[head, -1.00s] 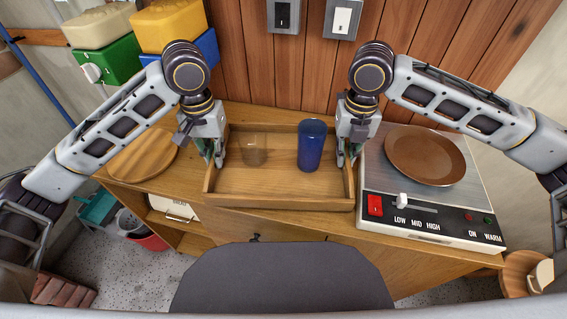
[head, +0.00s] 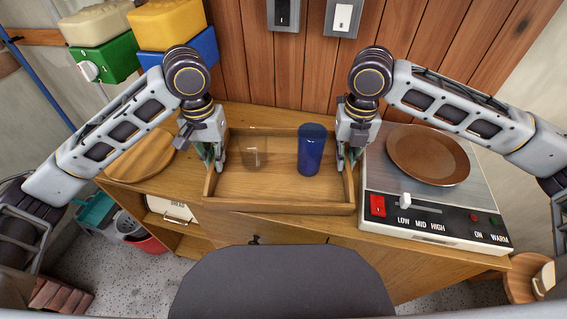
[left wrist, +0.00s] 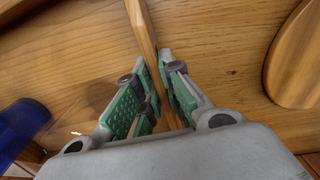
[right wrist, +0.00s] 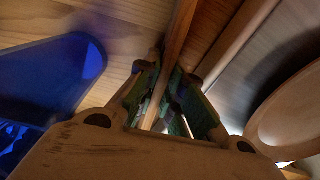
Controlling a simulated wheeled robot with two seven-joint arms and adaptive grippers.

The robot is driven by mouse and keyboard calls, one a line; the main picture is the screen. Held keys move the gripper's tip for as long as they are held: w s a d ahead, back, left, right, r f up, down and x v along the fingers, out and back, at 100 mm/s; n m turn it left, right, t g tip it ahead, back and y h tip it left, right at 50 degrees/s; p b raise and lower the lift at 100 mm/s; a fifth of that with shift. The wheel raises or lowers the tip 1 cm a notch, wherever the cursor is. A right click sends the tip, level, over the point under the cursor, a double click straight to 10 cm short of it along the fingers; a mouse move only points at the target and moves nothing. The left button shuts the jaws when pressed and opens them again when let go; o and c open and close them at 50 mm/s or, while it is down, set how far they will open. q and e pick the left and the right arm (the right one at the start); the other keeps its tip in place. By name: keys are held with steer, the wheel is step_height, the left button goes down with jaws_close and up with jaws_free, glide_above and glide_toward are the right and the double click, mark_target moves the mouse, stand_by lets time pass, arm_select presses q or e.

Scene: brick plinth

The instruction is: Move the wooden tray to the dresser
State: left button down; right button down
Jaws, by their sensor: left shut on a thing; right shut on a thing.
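The wooden tray (head: 280,207) sits at the middle of the wooden counter, with a clear glass (head: 254,150) and a blue cup (head: 311,152) standing in it. My left gripper (head: 217,160) is shut on the tray's left wall; that wall (left wrist: 145,40) runs between the green finger pads in the left wrist view. My right gripper (head: 346,162) is shut on the tray's right wall, which also shows between the pads in the right wrist view (right wrist: 178,40). Whether the tray touches the counter is hard to tell. No separate dresser is identifiable.
A hot plate (head: 430,215) with a brown plate (head: 428,155) stands close on the tray's right. A round wooden board (head: 140,155) lies on the left. Green and blue boxes with yellow tops (head: 172,25) hang at the back left. A dark grey surface (head: 280,285) lies in front.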

arm_select(q)
steer(key=shift+a+f+b, duration=0.1)
steer(key=shift+f+b, duration=0.2)
arm_select(e)
steer(key=shift+f, duration=0.3)
arm_select(q)
steer(key=c, duration=2)
jaws_free()
arm_select(e)
steer(key=c, duration=2)
jaws_free()
steer(key=shift+f, duration=0.1)
arm_select(q)
steer(key=o, duration=0.4)
arm_select(e)
steer(key=o, duration=0.5)
steer(key=shift+c, duration=0.2)
arm_select(q)
steer(key=shift+o, duration=0.2)
steer(key=shift+r, duration=0.15)
step_height(320, 180, up, 12)
steer(key=shift+f, duration=0.2)
arm_select(e)
step_height(320, 180, up, 12)
